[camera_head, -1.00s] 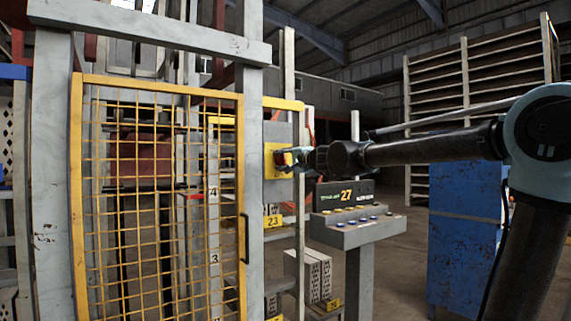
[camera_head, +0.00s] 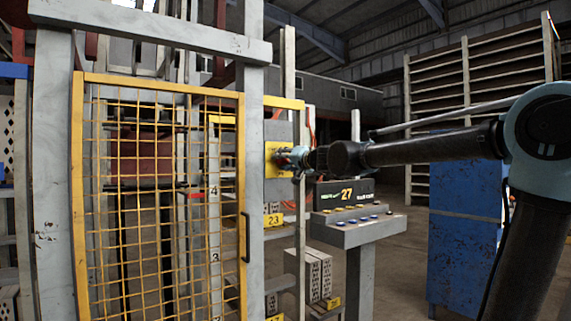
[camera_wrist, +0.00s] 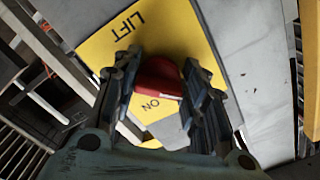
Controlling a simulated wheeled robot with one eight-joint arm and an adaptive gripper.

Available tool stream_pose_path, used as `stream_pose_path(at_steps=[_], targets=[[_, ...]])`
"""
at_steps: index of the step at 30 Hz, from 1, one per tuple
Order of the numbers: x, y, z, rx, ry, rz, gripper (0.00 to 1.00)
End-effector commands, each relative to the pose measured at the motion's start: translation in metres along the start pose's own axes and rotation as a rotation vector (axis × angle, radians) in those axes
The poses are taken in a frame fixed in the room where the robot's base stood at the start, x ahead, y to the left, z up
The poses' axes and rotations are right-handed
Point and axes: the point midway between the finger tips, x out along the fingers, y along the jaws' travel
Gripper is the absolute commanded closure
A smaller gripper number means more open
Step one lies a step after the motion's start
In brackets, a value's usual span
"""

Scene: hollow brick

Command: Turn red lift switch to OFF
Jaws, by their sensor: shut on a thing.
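The red lift switch (camera_wrist: 158,78) is a red rotary knob on a yellow plate (camera_wrist: 165,30) marked LIFT and ON in the wrist view. My gripper (camera_wrist: 160,88) has its two dark fingers on either side of the knob and is shut on it. A white mark on the knob's edge lies close to the word ON. In the head view, my gripper (camera_head: 283,157) is at the yellow plate (camera_head: 271,166) on the grey post box, and hides the knob there.
A yellow mesh gate (camera_head: 160,200) with a dark handle stands left of the switch. A grey console (camera_head: 357,228) with buttons and a display reading 27 stands below my arm. A blue cabinet (camera_head: 462,240) is at right. Hollow bricks (camera_head: 315,275) lie on shelves below.

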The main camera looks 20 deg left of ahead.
Motion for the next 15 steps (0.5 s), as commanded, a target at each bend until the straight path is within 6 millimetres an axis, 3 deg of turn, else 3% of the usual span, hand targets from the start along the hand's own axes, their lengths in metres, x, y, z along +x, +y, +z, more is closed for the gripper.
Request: stream_pose_path(at_steps=[13,14,15], targets=[[-0.0003,0.0024,-0.0008,-0.012,0.003,0.004,0.84],[-0.0003,0.0025,-0.0009,-0.012,0.004,0.004,0.56],[-0.0003,0.0024,-0.0008,-0.011,0.004,0.004,0.47]])
